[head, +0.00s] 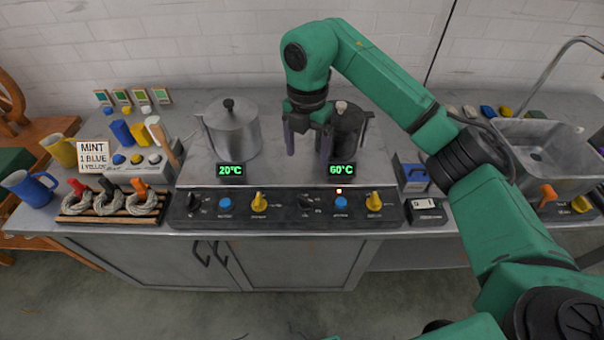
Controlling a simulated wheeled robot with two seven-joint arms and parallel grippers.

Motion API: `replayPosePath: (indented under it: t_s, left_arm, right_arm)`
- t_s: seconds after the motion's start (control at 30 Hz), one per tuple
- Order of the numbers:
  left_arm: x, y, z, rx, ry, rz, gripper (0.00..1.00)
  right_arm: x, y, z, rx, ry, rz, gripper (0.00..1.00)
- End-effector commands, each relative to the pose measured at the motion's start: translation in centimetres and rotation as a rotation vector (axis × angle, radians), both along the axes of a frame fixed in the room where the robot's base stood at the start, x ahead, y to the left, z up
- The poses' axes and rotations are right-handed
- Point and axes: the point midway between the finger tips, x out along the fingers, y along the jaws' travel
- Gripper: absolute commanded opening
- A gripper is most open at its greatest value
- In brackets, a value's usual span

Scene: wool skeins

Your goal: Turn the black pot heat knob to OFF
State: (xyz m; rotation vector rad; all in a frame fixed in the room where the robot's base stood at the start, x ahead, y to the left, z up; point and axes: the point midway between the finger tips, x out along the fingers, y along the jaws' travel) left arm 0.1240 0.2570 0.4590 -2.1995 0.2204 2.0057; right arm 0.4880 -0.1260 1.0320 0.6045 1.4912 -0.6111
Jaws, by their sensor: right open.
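The black pot (350,130) with a pale lid knob stands on the right of the stove top. Its display (342,170) reads 60°C. In front of it, the right half of the dark control panel (282,220) has a black knob (306,204), a blue button (340,203) and a yellow knob (374,200). Their labels are too small to read. A small orange light (339,190) glows above the blue button. My right gripper (308,148) is open, fingers down, above and behind the panel, partly overlapping the pot's left side. My left gripper is out of view.
A steel pot (233,135) stands left, its display (230,170) reading 20°C, with similar controls below. Rope skeins (102,205) lie on a rack at left. A blue box (412,178) and a sink (545,150) are right. The space before the panel is clear.

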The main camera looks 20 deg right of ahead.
Motion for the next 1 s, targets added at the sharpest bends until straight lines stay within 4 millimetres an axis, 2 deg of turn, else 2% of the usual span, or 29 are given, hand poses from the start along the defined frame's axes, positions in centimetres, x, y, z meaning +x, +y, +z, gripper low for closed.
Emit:
replayPosePath:
  t_s: [0.17,0.3,0.5,0.6,0.73,0.97,1.0]
  left_arm:
    - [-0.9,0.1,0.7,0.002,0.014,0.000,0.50]
    - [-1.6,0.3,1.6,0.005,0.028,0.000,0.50]
    - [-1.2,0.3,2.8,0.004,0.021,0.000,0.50]
    - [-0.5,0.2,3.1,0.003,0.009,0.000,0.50]
    - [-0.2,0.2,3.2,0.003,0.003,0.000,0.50]
    - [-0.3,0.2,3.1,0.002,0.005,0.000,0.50]
    - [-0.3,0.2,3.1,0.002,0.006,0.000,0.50]
  right_arm:
    - [-0.2,0.0,-2.5,-0.001,0.007,0.001,0.85]
    - [-0.2,0.0,-6.1,0.001,0.008,0.001,0.85]
    - [-0.3,0.1,-11.3,0.003,0.007,0.002,0.85]
    - [-0.2,0.1,-13.1,0.004,0.005,0.002,0.85]
    - [-0.2,0.1,-14.3,0.004,0.003,0.003,0.85]
    - [-0.2,0.1,-14.5,0.004,0.001,0.003,0.85]
    - [-0.2,0.1,-14.5,0.004,0.001,0.003,0.70]
